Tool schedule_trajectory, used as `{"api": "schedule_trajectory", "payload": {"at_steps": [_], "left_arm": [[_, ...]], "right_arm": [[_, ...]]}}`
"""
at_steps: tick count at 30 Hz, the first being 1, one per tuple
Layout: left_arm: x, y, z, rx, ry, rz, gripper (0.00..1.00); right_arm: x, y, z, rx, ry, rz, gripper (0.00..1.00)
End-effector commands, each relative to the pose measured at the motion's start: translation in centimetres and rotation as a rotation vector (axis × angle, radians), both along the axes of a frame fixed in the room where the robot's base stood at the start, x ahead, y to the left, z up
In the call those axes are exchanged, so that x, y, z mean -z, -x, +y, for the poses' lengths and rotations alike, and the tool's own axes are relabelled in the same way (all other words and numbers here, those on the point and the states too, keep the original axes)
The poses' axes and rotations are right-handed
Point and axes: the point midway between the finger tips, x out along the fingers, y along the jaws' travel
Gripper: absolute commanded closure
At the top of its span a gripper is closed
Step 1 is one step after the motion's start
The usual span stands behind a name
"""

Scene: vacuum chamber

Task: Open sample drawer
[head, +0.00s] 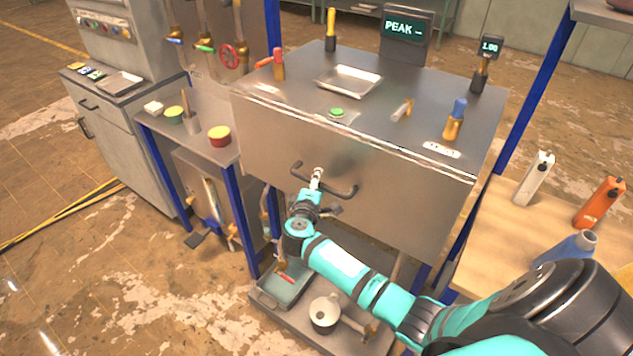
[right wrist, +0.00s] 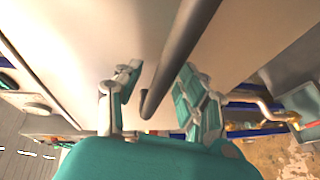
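The sample drawer's large plain metal front (head: 405,203) faces me below the steel worktop, and it looks shut. A dark bar handle (head: 343,192) with bent ends is fixed across it. My right gripper (head: 315,188) is at the left part of this handle. In the right wrist view, the handle (right wrist: 180,55) runs between the two spread fingers of the gripper (right wrist: 158,78). The fingers look open, with gaps on both sides of the bar. My left gripper is in neither view.
The worktop (head: 300,88) carries a metal tray (head: 349,81), a green button (head: 337,112) and several coloured-handled valves. Below the drawer, a shelf holds a dark tray (head: 283,290) and a white pot (head: 324,313). Bottles stand on a wooden table (head: 500,215) at right.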

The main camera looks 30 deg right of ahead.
Motion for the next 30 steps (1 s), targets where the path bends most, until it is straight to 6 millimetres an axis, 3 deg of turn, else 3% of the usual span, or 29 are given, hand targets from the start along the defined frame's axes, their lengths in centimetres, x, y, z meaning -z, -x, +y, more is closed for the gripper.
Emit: {"api": "schedule_trajectory", "payload": {"at_steps": [5, 14, 30], "left_arm": [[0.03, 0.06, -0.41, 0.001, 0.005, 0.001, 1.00], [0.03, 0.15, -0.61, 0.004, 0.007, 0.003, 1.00], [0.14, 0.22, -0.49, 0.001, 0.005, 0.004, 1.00]], "right_arm": [[0.02, 0.02, 0.00, 0.000, 0.000, 0.000, 0.61], [0.01, 0.04, 0.02, 0.000, 0.001, 0.001, 1.00], [0.03, 0.02, -0.01, 0.000, -0.001, -0.001, 1.00]]}}
